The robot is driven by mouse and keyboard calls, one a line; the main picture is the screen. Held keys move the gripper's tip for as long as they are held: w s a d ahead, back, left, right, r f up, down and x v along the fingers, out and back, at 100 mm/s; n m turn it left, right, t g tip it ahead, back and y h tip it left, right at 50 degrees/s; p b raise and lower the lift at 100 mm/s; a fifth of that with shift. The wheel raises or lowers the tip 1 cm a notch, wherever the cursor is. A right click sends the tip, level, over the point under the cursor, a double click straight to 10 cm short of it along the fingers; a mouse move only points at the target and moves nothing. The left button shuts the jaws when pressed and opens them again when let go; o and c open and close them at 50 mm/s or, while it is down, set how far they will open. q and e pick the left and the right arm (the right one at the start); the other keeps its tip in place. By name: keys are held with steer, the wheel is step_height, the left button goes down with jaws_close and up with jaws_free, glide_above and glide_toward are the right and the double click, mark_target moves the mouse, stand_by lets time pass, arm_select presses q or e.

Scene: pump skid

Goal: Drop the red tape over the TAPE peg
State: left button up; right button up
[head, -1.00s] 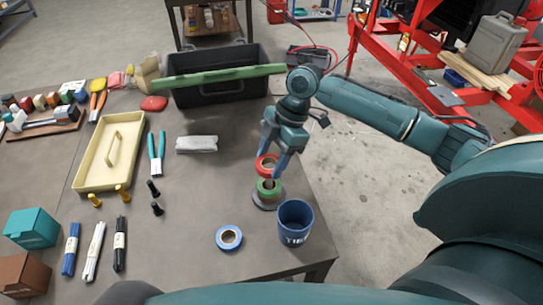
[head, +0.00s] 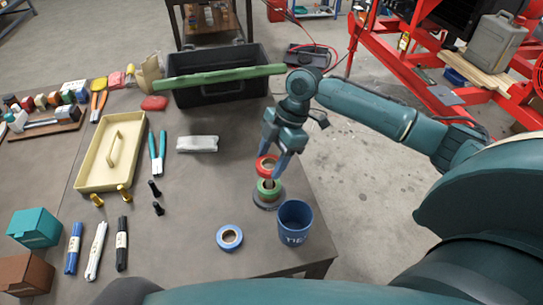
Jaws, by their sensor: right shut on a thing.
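The red tape (head: 264,167) is a ring held between the fingertips of my right gripper (head: 269,164), which is shut on it. It is just above a green tape roll (head: 266,190). The green roll sits on a round grey base (head: 265,203) near the table's right edge. The peg is hidden by the rolls, so I cannot tell whether the red tape is around it. A blue tape roll (head: 229,237) lies flat on the table, apart from the base. My left gripper is not in view.
A blue cup (head: 295,221) stands close beside the base, near the table edge. A grey-white block (head: 197,144), teal-handled pliers (head: 157,153) and a cream tray (head: 102,166) lie to the left. A black toolbox (head: 215,92) stands behind. The table between pliers and base is mostly clear.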

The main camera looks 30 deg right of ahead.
stand_by(0.4)
steer(key=shift+p, duration=0.45)
steer(key=shift+f, duration=0.35)
steer(key=o, duration=0.9)
steer(key=shift+o, duration=0.2)
